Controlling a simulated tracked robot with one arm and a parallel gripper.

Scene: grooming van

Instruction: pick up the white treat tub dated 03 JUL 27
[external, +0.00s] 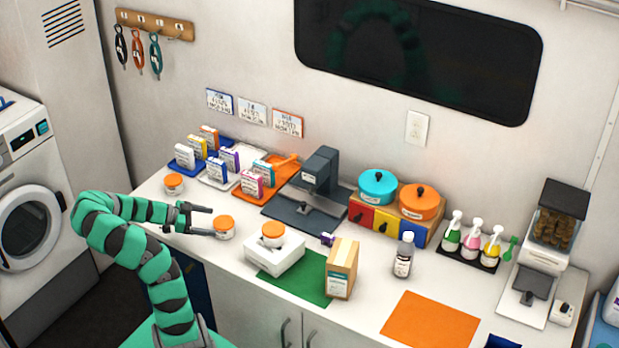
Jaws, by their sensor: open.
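Three white tubs with orange lids are in the external view; their dates are too small to read, so I cannot tell which is 03 JUL 27. One tub (173,185) stands at the left end of the counter. A second tub (224,230) stands in the middle, right at my gripper's fingertips. A third tub (272,236) stands on a white block-like stand (275,258). My gripper (211,221) is open, pointing right, with its fingers apart just left of the second tub. I cannot tell whether the fingers reach around it or touch it.
Small boxes stand on blue, white and orange trays (246,197) behind. A dark grey press-like device (318,185) is at the back centre. A tan carton (341,268) stands on a green mat (300,283), with a bottle (404,256) to its right. An orange mat (430,325) lies bare in front.

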